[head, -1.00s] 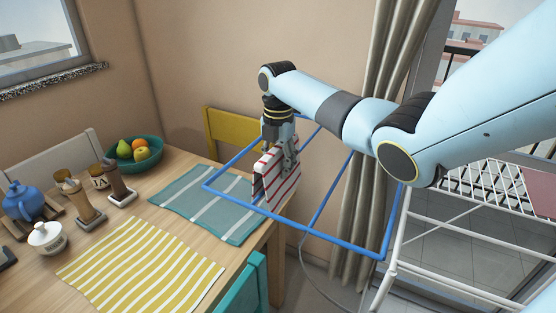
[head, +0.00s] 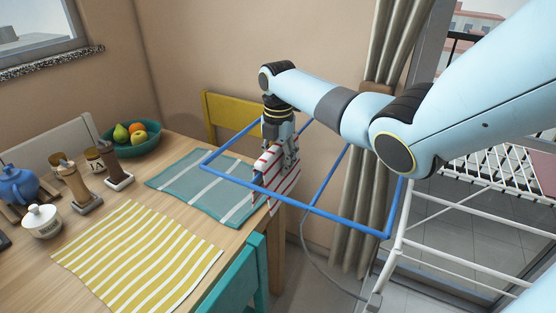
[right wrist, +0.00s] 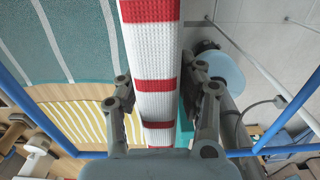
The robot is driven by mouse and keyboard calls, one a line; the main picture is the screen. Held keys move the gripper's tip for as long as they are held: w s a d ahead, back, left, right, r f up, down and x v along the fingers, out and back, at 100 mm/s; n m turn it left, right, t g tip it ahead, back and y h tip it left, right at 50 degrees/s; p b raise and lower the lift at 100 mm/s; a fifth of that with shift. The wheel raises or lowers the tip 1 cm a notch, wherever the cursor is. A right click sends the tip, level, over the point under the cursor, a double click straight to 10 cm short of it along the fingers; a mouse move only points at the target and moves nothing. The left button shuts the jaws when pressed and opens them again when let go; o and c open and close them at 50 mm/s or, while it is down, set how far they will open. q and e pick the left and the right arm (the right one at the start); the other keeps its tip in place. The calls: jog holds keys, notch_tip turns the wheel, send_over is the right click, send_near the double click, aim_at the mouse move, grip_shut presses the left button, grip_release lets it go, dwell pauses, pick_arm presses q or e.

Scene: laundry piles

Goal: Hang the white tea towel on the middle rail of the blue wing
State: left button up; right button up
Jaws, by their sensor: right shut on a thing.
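The white tea towel with red stripes (head: 285,183) hangs folded from my right gripper (head: 289,158). In the right wrist view the towel (right wrist: 150,60) runs between the two fingers of the gripper (right wrist: 160,90), which are shut on it. The blue wing (head: 252,187) is an open frame of blue rails. Its front rail passes in front of the towel. The middle rail (head: 329,178) is bare, to the right of the towel and apart from it in the picture. My left gripper is not in view.
The wooden table (head: 215,238) stands at left with a teal striped mat (head: 200,185) and a yellow striped cloth (head: 135,255). A teal chair (head: 240,280) and a yellow chair (head: 232,118) stand near it. The white rack (head: 450,248) is at right, by the curtain (head: 375,190).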

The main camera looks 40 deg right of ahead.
jog(key=o, duration=1.3)
notch_tip(320, 180, up, 12)
jog(key=shift+r, duration=0.1)
jog(key=shift+s, duration=0.1)
